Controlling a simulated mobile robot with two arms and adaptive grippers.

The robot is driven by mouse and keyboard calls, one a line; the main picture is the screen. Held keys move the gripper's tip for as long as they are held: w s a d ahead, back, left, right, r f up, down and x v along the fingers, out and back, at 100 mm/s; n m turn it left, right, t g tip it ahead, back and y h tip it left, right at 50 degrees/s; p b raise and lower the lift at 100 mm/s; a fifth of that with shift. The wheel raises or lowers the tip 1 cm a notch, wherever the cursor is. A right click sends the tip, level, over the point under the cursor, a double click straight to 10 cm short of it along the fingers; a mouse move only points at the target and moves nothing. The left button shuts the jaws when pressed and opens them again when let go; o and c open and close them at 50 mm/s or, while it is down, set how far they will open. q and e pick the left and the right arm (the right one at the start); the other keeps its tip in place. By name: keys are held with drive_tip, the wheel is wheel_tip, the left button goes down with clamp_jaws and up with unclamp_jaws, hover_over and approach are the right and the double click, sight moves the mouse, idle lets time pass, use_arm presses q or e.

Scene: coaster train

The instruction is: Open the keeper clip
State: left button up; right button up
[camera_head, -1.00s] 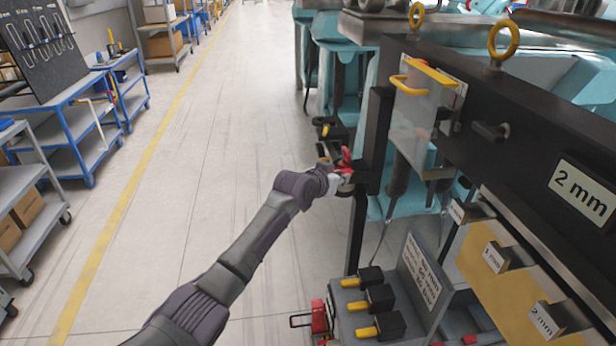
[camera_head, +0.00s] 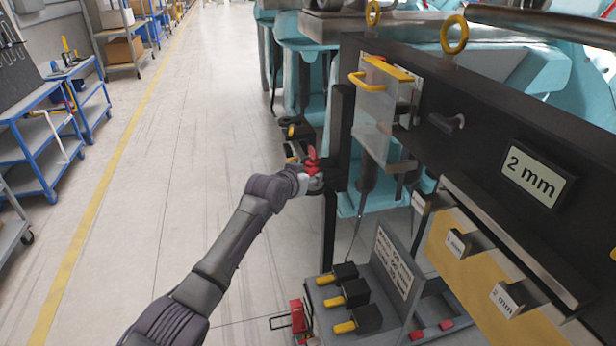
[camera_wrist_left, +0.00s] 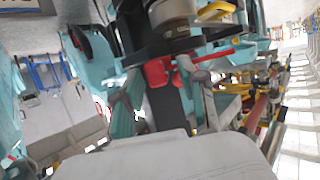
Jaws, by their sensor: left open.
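A small red part (camera_head: 312,157), which looks like the keeper clip, sits on the dark post at the left end of the black beam. In the left wrist view the red clip (camera_wrist_left: 157,72) appears as a red bar with a block hanging below it. My left gripper (camera_head: 316,181) is open at the red clip, and its fingers partly hide it. In the left wrist view my left gripper (camera_wrist_left: 166,84) has its fingers apart, either side of the red clip. I cannot tell whether they touch it. My right gripper is out of view.
A clear guard panel (camera_head: 376,115) with a yellow handle stands right of the clip. A black beam (camera_head: 480,125) carries a 2 mm sign (camera_head: 535,176). Below, a grey stand (camera_head: 318,298) holds several yellow-and-black plugs. The floor (camera_head: 190,160) on the left is open.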

use_arm(q)
drive_tip(key=v, duration=1.2)
drive_tip(key=shift+f, duration=0.1)
drive_tip(key=s+a+f+n+g+y+b, duration=0.1)
drive_tip(key=s+a+f+g, duration=0.2)
drive_tip(key=f, duration=1.4)
drive_tip(key=s+a+f+n+g+y, duration=0.1)
drive_tip(key=s+a+f+y, duration=0.3)
drive_tip(key=f, duration=1.3)
drive_tip(key=s+a+f+g+h+b, duration=0.1)
drive_tip(key=s+a+f+g, duration=0.2)
drive_tip(key=s+f, duration=1.55)
drive_tip(key=s+f+g, duration=0.1)
drive_tip(key=s+f, duration=0.4)
drive_tip(key=s, duration=0.7)
drive_tip(key=s+a+f+g+b, duration=0.1)
drive_tip(key=s+f, duration=0.4)
drive_tip(key=s, duration=0.6)
drive_tip(key=s+a+f+g, duration=0.1)
drive_tip(key=s+f, duration=0.4)
drive_tip(key=s, duration=0.7)
drive_tip(key=shift+s+a+g+y, duration=0.3)
drive_tip(key=shift+g+y, duration=0.1)
drive_tip(key=shift+g, duration=0.4)
